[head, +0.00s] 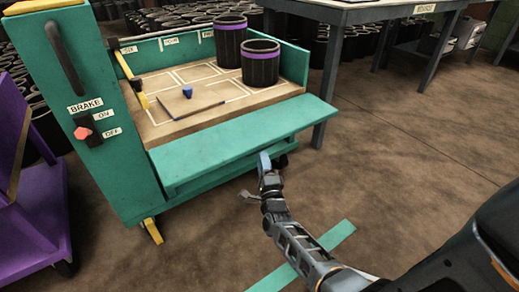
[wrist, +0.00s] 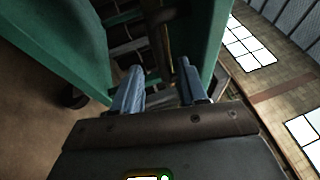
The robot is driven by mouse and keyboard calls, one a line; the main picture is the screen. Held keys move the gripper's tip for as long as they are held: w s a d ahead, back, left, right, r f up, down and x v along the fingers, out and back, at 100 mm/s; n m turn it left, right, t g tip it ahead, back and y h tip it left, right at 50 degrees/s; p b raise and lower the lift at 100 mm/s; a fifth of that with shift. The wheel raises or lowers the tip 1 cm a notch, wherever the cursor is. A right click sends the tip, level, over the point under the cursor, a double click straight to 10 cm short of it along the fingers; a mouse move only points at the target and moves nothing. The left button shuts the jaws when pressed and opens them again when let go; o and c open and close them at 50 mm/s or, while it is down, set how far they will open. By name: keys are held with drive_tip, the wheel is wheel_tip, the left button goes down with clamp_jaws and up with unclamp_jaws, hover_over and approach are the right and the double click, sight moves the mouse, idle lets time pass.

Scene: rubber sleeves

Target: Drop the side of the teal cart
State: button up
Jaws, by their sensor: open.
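The teal cart (head: 115,160) stands left of centre in the head view. Its front side panel (head: 240,135) sticks out from the deck edge, roughly level, with its broad face up. My gripper (head: 264,163) is just below the panel's outer edge, toward its right end; whether it touches is unclear. In the wrist view my gripper (wrist: 160,78) is open, with nothing seen held between the fingers. Teal surfaces of the cart (wrist: 55,55) show left and right of the fingers. The brake lever has a red knob (head: 82,133) beside the ON and OFF labels.
Two black sleeves with purple bands (head: 260,66) (head: 229,42) stand on the deck (head: 165,125), with a small blue piece (head: 187,91). A purple cart (head: 30,205) is close left. A dark table (head: 350,12) stands behind right.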

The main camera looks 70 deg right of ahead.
sight(254, 136)
drive_tip(key=shift+b+x, duration=0.6)
drive_tip(key=shift+x, duration=2.5)
drive_tip(key=shift+a, duration=0.1)
clamp_jaws()
